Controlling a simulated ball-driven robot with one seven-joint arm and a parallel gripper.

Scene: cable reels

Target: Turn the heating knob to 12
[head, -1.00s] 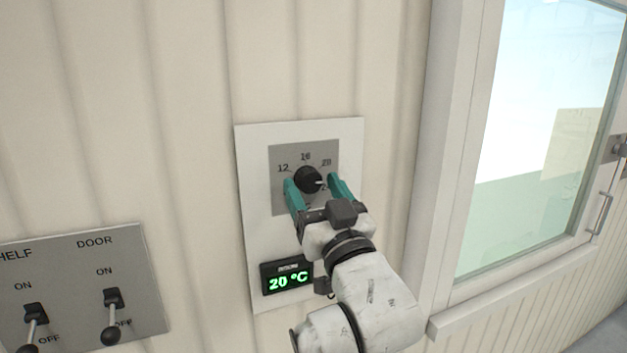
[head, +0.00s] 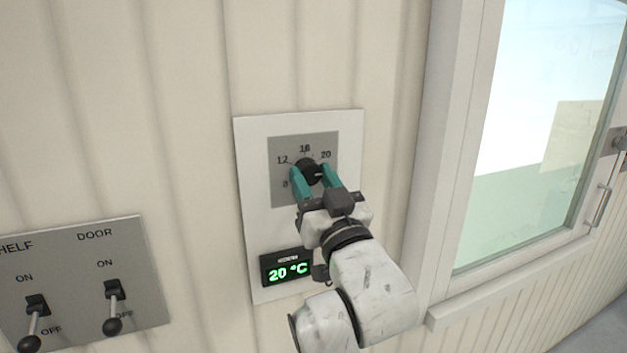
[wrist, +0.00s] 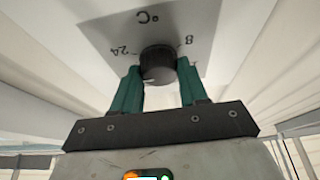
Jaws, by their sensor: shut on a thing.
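The black heating knob (head: 308,171) sits on a grey dial plate (head: 285,195) with marks 8, 12, 16 and 20 showing in the head view. The knob's white pointer line faces right, a little below the 20 mark. My gripper (head: 314,180) has its teal fingers on both sides of the knob, shut on it. In the wrist view the knob (wrist: 158,64) sits between the fingertips (wrist: 159,78), with marks 24, 8 and °C beyond it. A display (head: 287,269) below the dial reads 20 °C in green.
A grey switch panel (head: 75,290) at lower left carries a shelf lever (head: 35,312) and a door lever (head: 114,300). A window (head: 545,140) with a protruding frame stands at the right. The ribbed wall around the dial is clear.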

